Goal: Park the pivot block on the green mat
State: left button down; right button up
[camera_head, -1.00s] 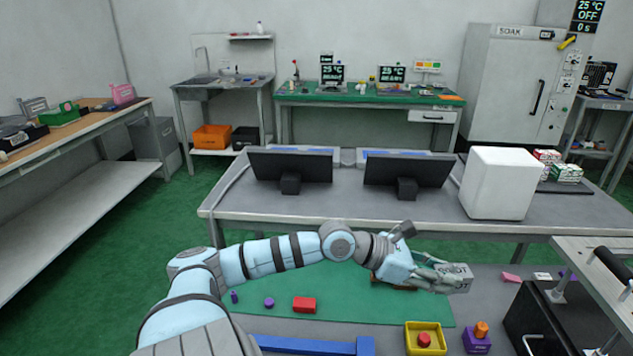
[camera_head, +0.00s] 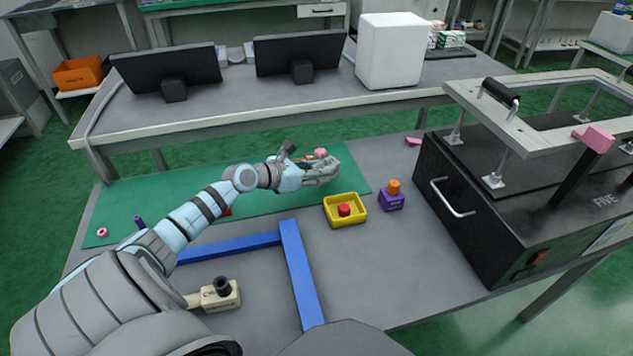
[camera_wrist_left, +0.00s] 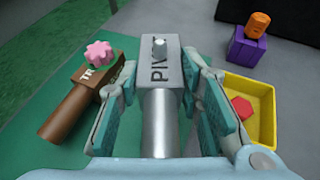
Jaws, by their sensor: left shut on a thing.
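The pivot block (camera_wrist_left: 160,62) is a grey block with lettering starting "PIV" and a metal cylinder, seen between my left fingers in the left wrist view. My left gripper (camera_head: 328,172) is shut on it, near the right end of the green mat (camera_head: 120,195). In the head view the fingers mostly hide the block. I cannot tell whether it touches the mat. My right gripper is not in view.
A yellow tray (camera_head: 330,213) with a red piece and a purple block (camera_head: 391,200) with an orange top stand right of the mat. Blue bars (camera_head: 302,275) and a cream block (camera_head: 222,295) lie in front. A black machine (camera_head: 480,210) fills the right.

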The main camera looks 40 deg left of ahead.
pick_arm(q)
notch_tip(320, 180, down, 4)
jog(key=shift+f+b, duration=0.25)
jog(key=shift+b, duration=1)
jog(key=shift+r, duration=0.1)
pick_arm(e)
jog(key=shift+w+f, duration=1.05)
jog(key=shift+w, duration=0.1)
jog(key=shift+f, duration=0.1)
pick_arm(q)
jog(key=c, duration=1.4)
grip_release()
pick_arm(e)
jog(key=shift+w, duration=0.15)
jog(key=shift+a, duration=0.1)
